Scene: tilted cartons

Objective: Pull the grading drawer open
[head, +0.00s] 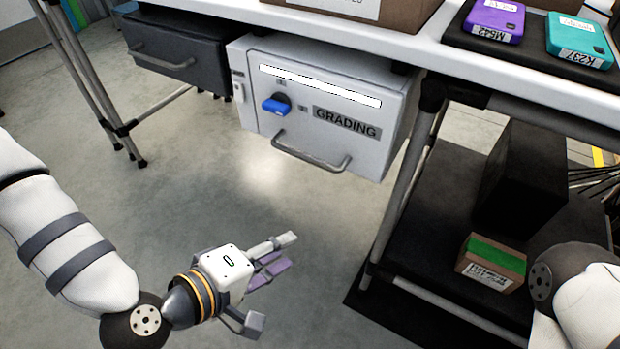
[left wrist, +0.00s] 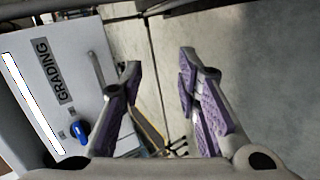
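The grading drawer (head: 340,95) is a white box front under the table, with a GRADING label, a blue knob (head: 277,103) and a grey bar handle (head: 312,157) along its lower edge. It looks closed. My left gripper (head: 274,281) is open and empty, below and in front of the handle, apart from it. In the left wrist view the drawer front (left wrist: 60,75) is at the left, and the handle (left wrist: 97,72) is left of the open fingers (left wrist: 160,85). My right gripper is out of view; only part of my right arm shows at the lower right.
A dark drawer (head: 185,55) with its own handle hangs to the left. The table (head: 400,35) bears a carton (head: 385,12), a purple case (head: 494,18) and a teal case (head: 580,40). A table leg (head: 408,190) stands right of the drawer. A low shelf holds a small carton (head: 490,265).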

